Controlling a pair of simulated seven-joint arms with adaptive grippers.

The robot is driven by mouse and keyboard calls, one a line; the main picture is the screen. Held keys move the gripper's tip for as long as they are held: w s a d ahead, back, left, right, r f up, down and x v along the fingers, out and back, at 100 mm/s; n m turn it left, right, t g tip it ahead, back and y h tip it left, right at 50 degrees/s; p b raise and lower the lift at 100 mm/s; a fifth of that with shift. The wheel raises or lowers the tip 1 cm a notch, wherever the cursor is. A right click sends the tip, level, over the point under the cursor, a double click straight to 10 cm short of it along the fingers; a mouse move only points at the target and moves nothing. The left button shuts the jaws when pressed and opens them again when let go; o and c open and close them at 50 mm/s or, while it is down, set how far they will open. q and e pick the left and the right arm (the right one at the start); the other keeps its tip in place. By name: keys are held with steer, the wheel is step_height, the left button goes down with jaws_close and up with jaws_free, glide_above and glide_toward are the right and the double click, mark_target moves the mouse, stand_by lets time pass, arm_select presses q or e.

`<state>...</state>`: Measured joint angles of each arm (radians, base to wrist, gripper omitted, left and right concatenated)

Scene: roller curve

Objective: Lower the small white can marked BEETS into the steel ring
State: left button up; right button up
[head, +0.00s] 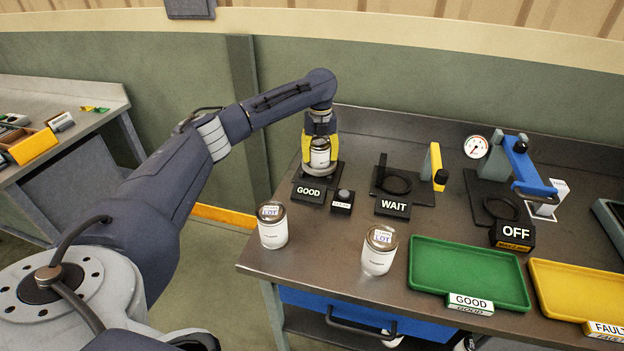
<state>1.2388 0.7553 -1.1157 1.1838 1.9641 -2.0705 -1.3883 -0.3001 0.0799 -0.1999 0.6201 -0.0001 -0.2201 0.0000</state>
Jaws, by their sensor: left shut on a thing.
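My left gripper (320,140), with yellow fingers, points down at the back left of the bench and is shut on a small white can (320,158). The can is upright, and its lettering is too small to read. A pale steel ring (319,173) shows at the can's foot, on a dark base plate behind a GOOD sign (309,191). I cannot tell whether the can's bottom is inside the ring or just above it. The gripper hides the can's upper sides. My right gripper is not in view.
Two white cans with LOT lids, one at the front left (273,227) and one further right (379,252), stand on the bench. A WAIT station (393,205), an OFF press (515,232), a green tray (468,262) and a yellow tray (575,287) lie to the right.

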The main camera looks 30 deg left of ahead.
mark_target(320, 142)
arm_select(q)
steer(key=shift+r, duration=0.1)
stand_by(0.7)
steer(key=shift+r, duration=3.65)
